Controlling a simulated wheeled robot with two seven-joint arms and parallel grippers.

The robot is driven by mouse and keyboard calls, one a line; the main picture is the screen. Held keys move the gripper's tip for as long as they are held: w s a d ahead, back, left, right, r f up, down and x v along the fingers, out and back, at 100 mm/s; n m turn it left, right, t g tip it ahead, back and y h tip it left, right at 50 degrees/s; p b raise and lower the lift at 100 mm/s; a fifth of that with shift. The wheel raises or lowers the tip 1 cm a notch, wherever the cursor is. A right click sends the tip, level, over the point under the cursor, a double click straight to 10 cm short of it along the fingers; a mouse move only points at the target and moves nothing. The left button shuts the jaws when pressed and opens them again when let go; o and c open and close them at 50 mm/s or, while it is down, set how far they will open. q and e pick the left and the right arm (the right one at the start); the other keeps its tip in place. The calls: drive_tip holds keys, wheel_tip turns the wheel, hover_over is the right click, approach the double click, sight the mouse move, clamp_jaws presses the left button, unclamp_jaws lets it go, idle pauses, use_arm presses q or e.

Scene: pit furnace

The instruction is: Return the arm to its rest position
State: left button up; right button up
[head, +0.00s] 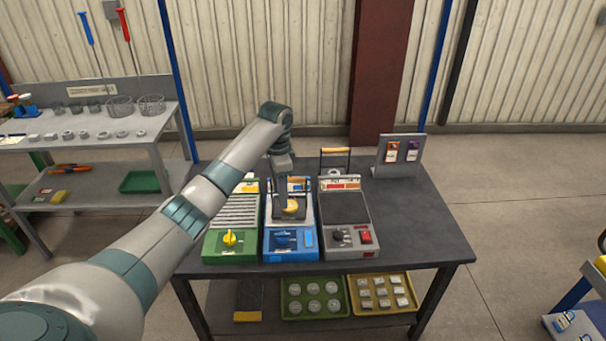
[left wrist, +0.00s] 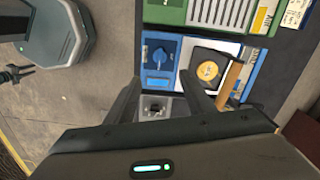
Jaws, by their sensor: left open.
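My left arm (head: 215,180) reaches in from the lower left and bends down over the dark table (head: 415,215). My left gripper (head: 283,196) points down above the blue machine (head: 290,242) and hides part of it. In the left wrist view the gripper (left wrist: 160,80) has its two fingers apart, with nothing held between them. The blue machine also shows there (left wrist: 157,62), with a round yellow-orange piece (left wrist: 208,71) on its dark plate. I cannot tell the exact height of the fingers above the machine. My right gripper is not in view.
A green machine (head: 232,243) and a grey machine (head: 345,208) stand on either side of the blue one. A small upright panel (head: 399,153) stands at the back right. Trays (head: 315,297) lie on the lower shelf. A workbench (head: 150,123) stands at the left. The table's right part is clear.

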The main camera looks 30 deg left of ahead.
use_arm(q)
drive_tip(key=s+d+f, duration=0.7)
drive_tip(key=d+f, duration=0.2)
drive_tip(key=f, duration=0.3)
drive_tip(key=s+d+f+n+t, duration=0.1)
drive_tip(key=s+d+f, duration=0.35)
drive_tip(key=s, duration=0.35)
drive_tip(key=s+d+f+n+t, duration=0.1)
drive_tip(key=s+d+f, duration=0.35)
drive_tip(key=s, duration=0.35)
drive_tip(key=s+d+r+n+t, duration=0.1)
drive_tip(key=s+r+n, duration=0.1)
drive_tip(key=s, duration=0.8)
drive_tip(key=s+d+r+n+t, duration=0.1)
drive_tip(key=s+r+n, duration=0.15)
drive_tip(key=s, duration=0.85)
wheel_tip(320, 180, down, 29)
drive_tip(key=g, duration=0.2)
drive_tip(key=s+a+f+g+b, duration=0.1)
drive_tip(key=s+a+f, duration=0.2)
drive_tip(key=s+f, duration=1.6)
drive_tip(key=shift+b, duration=0.35)
